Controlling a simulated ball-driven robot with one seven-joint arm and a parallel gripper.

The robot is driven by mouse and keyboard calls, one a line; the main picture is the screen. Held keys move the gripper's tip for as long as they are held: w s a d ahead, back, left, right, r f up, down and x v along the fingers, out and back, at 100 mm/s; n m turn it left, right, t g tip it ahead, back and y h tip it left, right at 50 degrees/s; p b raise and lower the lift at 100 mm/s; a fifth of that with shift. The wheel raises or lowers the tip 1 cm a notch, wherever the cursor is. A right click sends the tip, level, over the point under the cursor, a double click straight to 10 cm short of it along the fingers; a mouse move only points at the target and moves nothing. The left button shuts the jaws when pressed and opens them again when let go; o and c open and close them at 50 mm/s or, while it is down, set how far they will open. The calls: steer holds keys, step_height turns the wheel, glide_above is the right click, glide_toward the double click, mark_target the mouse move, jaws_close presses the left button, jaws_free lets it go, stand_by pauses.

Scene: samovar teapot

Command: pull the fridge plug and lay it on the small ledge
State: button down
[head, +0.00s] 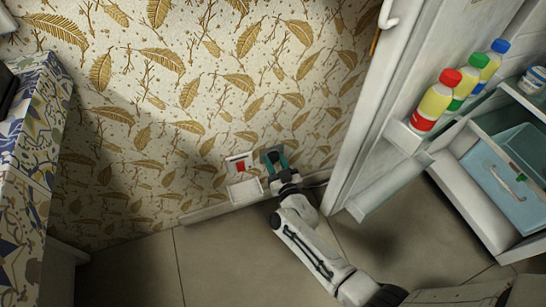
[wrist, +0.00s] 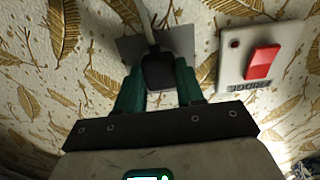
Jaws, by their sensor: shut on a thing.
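My gripper (wrist: 160,88) has green fingers shut on the black fridge plug (wrist: 158,71), one finger on each side. A pale cable (wrist: 147,25) runs up from the plug. Behind the plug is a grey socket plate (wrist: 184,43) on the wall; I cannot tell whether the pins are still in it. In the head view my gripper (head: 275,158) is at the wall, just right of the red switch, and the plug is hard to make out. A small white ledge (head: 245,190) juts from the wall below the switch, left of and lower than my gripper.
A white switch plate with a red rocker (wrist: 263,62), labelled FRIDGE, is right of the plug in the wrist view. An open fridge (head: 465,200) with bottles (head: 434,102) stands to the right. A patterned cabinet (head: 30,130) is at the left. The floor between is clear.

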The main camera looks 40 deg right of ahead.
steer(key=p+v, duration=0.3)
steer(key=v, duration=0.3)
stand_by(1.3)
steer(key=shift+a, duration=0.1)
stand_by(0.3)
steer(key=shift+s+a+f+p, duration=0.1)
steer(key=shift+s+a+f, duration=0.2)
steer(key=shift+a, duration=0.35)
steer(key=shift+s+a+f+p, duration=0.1)
steer(key=shift+s+a+f, duration=0.15)
steer(key=shift+a, duration=0.35)
steer(key=shift+s+a+f+p, duration=0.1)
steer(key=shift+s+a+f, duration=0.1)
steer(key=shift+s+a, duration=0.35)
steer(key=shift+w+a, duration=0.1)
steer(key=shift+w, duration=0.05)
steer(key=w+a+f+b, duration=0.3)
steer(key=a+f, duration=0.1)
steer(key=a, duration=0.4)
steer(key=shift+w, duration=0.15)
stand_by(1.5)
